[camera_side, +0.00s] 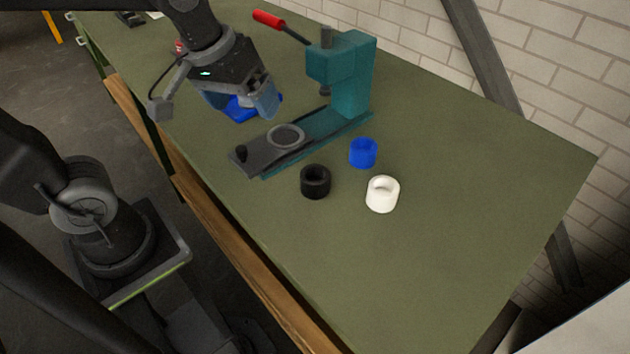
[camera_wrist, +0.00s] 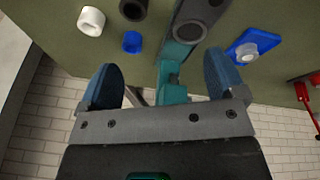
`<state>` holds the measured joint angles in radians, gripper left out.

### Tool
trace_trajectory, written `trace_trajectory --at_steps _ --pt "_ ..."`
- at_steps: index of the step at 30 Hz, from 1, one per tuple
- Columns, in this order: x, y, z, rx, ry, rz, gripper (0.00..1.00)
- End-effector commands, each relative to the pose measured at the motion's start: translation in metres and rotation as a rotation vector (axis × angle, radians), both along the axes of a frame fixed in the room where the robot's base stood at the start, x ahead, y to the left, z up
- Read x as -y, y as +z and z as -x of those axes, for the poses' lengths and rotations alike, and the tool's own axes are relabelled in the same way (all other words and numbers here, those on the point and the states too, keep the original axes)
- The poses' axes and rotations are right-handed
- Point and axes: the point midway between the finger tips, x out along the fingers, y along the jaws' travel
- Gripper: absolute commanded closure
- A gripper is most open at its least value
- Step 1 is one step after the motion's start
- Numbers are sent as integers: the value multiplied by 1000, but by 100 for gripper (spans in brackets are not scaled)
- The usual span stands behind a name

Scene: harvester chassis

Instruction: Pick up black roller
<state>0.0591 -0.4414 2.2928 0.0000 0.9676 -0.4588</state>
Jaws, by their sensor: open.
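The black roller (camera_side: 315,181) is a short hollow cylinder standing on the green table, in front of the teal press. It also shows at the top edge of the wrist view (camera_wrist: 133,9), partly cut off. My gripper (camera_side: 252,103) is above the table, to the left of the press and well apart from the roller. In the wrist view its two blue fingers (camera_wrist: 165,82) are spread wide with nothing held between them.
A blue roller (camera_side: 363,153) and a white roller (camera_side: 382,194) stand right of the black one. The teal press (camera_side: 345,80) with its sliding base plate (camera_side: 262,151) stands between gripper and rollers. A blue holder (camera_wrist: 247,46) lies near my gripper. The table's right is clear.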

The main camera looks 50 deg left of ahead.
Motion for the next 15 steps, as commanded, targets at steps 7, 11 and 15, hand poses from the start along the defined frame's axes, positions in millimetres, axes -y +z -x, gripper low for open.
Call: trace_trajectory --at_steps 7,11,15 --pt "28 -27 -66 -209 449 97 11" --pt "40 -44 -88 -275 629 106 11" --pt "47 -55 -100 -308 737 105 11"
